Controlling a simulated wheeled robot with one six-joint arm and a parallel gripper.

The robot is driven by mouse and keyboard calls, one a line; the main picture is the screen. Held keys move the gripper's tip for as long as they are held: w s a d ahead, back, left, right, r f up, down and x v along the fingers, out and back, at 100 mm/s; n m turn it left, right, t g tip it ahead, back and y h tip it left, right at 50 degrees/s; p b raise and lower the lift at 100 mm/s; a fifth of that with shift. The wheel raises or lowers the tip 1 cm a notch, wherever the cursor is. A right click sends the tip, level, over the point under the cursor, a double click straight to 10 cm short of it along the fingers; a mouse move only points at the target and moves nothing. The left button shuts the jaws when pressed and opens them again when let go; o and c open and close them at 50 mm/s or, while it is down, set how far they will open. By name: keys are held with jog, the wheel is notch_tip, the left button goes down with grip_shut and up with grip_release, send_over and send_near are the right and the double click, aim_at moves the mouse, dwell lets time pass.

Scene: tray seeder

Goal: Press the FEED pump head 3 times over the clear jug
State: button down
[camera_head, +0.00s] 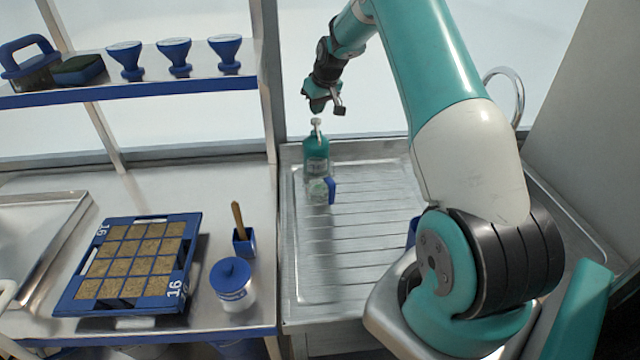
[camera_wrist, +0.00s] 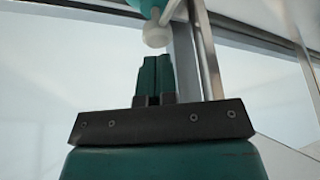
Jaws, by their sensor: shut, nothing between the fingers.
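A teal pump bottle (camera_head: 316,152) with a white pump head (camera_head: 316,124) stands upright at the back of the ridged metal drainboard. A small clear jug (camera_head: 318,191) with a blue handle stands just in front of it. My gripper (camera_head: 318,106) is shut and empty, above the pump head with a small gap visible between them. In the wrist view my shut fingers (camera_wrist: 154,62) point towards the white pump head (camera_wrist: 156,36), which shows just beyond the tips. The bottle's label is too small to read.
The drainboard (camera_head: 365,250) is clear in front of the jug. On the left bench are a blue seed tray (camera_head: 75,295), a blue-lidded tub (camera_head: 236,292) and a blue cup (camera_head: 244,243) with a wooden-handled tool. A shelf (camera_head: 130,90) holds several blue items.

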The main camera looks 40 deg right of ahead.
aim_at(316, 119)
jog(key=shift+f, duration=0.2)
dwell(0.5)
jog(key=shift+f+b, duration=1)
jog(key=shift+f, duration=0.35)
jog(key=shift+r+p, duration=0.9)
jog(key=shift+r, duration=0.65)
jog(key=shift+f, duration=0.1)
jog(key=shift+f+b, duration=1.1)
jog(key=shift+f, duration=0.4)
jog(key=shift+r, duration=0.15)
jog(key=shift+r+p, duration=1)
jog(key=shift+r, duration=0.45)
